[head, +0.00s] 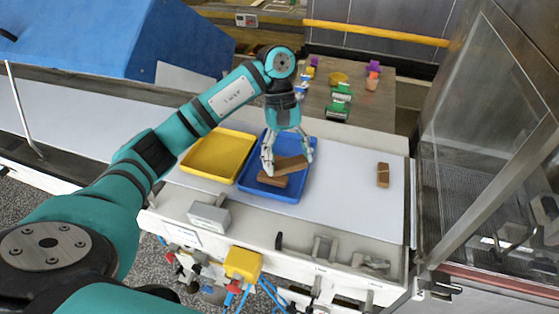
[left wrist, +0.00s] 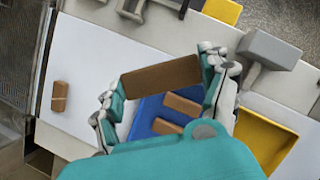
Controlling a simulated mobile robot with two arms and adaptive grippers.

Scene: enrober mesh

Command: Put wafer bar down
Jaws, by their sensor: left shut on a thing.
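My left gripper (head: 288,161) is shut on a brown wafer bar (head: 291,164), over the blue tray (head: 285,194). In the left wrist view the held wafer bar (left wrist: 161,75) spans between the two fingers of the left gripper (left wrist: 158,88), with its long side facing the camera. Two more brown bars, one upper (left wrist: 182,104) and one lower (left wrist: 166,127), lie in the blue tray (left wrist: 150,108) below. In the head view one tray bar (head: 272,181) shows beside the held one; the other is hidden. The gap under the held bar is hard to judge. My right gripper is out of view.
A yellow tray (head: 218,156) stands left of the blue tray. Another brown bar with a pale band (head: 383,175) lies on the white surface (head: 345,185) to the right, with free room between. A glass-sided machine (head: 490,150) bounds the right.

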